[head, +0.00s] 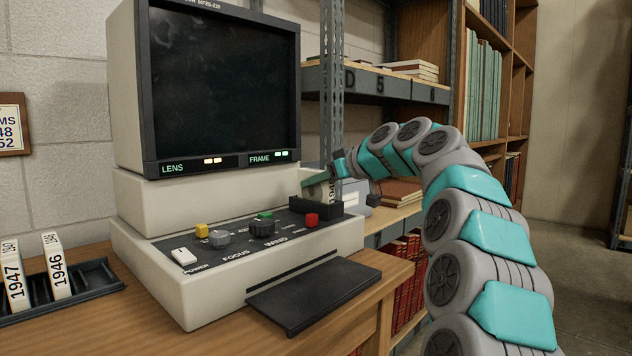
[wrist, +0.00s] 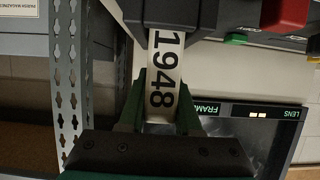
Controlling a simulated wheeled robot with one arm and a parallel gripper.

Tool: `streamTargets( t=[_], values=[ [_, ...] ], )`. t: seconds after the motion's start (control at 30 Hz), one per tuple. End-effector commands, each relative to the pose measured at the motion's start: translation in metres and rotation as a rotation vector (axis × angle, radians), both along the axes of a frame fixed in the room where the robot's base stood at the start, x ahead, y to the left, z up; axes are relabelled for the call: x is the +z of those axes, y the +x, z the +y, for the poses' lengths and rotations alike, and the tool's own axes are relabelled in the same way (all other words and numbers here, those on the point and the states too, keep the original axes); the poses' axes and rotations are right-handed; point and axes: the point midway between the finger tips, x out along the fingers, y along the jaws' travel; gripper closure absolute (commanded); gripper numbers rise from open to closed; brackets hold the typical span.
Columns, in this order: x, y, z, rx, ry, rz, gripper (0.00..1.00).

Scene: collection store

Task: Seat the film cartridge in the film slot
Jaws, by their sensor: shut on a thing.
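The film cartridge (head: 316,192), cream with a "1948" label, stands at the back right of the microfilm reader's console. It also shows in the wrist view (wrist: 163,75). My gripper (head: 334,178) is shut on it, with a green finger on either side in the wrist view (wrist: 160,105). The film slot is a black block (head: 315,208) on the console, right of the knobs. In the wrist view the cartridge's far end meets this dark block (wrist: 172,14). I cannot tell how deep it sits, as the block hides its lower end.
The reader's screen (head: 222,85) rises left of the slot. A red button (head: 312,220) and knobs lie in front. A black rack (head: 75,290) at left holds cartridges 1947 (head: 14,280) and 1946 (head: 56,265). A metal shelf post (head: 331,80) stands close behind my gripper.

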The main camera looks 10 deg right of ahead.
Motion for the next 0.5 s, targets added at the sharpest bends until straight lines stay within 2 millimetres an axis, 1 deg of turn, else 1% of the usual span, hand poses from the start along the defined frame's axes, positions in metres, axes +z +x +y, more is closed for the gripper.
streamTargets(
  t=[0.03, 0.1, 0.13, 0.5],
  values=[
    [-0.0002, -0.0001, 0.0000, 0.000, 0.001, -0.001, 0.66],
    [0.0003, -0.0001, 0.0000, 0.000, 0.001, -0.001, 0.58],
    [0.0003, -0.0001, 0.0000, 0.000, 0.001, -0.001, 0.55],
    [0.0011, -0.0025, -0.0021, -0.001, 0.000, -0.001, 0.55]
  ],
)
